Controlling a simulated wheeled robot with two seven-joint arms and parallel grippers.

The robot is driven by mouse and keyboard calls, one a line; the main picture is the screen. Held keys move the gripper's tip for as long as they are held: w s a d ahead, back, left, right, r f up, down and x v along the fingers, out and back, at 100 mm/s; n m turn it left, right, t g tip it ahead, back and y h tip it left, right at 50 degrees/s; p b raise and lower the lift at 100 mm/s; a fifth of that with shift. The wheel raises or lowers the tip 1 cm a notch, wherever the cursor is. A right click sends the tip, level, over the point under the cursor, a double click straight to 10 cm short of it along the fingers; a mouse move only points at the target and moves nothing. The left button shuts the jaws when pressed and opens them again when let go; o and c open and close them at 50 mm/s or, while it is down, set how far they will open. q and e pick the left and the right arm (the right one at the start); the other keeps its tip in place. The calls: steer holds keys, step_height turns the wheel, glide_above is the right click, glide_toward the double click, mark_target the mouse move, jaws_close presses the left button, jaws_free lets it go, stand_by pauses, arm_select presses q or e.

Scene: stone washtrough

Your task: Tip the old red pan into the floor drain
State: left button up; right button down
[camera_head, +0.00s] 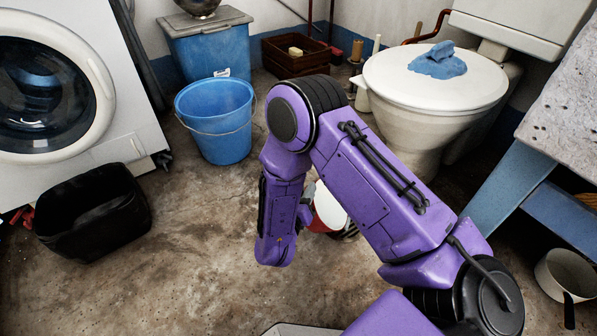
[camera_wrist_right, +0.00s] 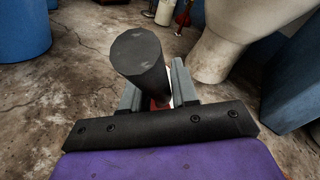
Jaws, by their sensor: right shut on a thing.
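The red pan (camera_head: 326,208) has a pale inside and shows in the head view behind my right arm, which hides much of it. In the right wrist view, its thick black handle (camera_wrist_right: 138,52) stands between the two grey fingers of my right gripper (camera_wrist_right: 156,78), which is shut on it. Only a sliver of red (camera_wrist_right: 160,104) shows below the handle. I cannot tell how far the pan is tilted or what it holds. I cannot make out the floor drain in either view. My left gripper is not in view.
A blue bucket (camera_head: 217,134) stands behind the arm and a black tub (camera_head: 92,222) by the washing machine (camera_head: 60,100). A toilet (camera_head: 430,85) with a blue cloth stands back right. A blue-legged table (camera_head: 520,175) and white pot (camera_head: 565,272) are right. Left-centre floor is clear.

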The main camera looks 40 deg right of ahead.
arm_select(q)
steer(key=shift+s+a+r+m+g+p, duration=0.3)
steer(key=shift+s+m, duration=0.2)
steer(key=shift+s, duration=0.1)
arm_select(e)
steer(key=shift+s+d+r+m, duration=0.4)
steer(key=shift+s+d, duration=0.1)
steer(key=shift+s, duration=0.1)
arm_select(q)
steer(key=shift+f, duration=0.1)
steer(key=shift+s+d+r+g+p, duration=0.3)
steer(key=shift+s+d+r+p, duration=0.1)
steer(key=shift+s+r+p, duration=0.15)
arm_select(e)
steer(key=shift+s+d+r+m, duration=0.25)
steer(key=shift+s+d+m, duration=0.3)
steer(key=shift+s, duration=0.2)
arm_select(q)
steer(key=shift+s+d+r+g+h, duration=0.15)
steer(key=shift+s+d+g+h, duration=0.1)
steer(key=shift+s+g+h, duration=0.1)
arm_select(e)
steer(key=shift+s+d+m+y, duration=0.3)
steer(key=shift+s+d+m, duration=0.05)
steer(key=shift+s+d, duration=0.25)
steer(key=shift+r, duration=0.1)
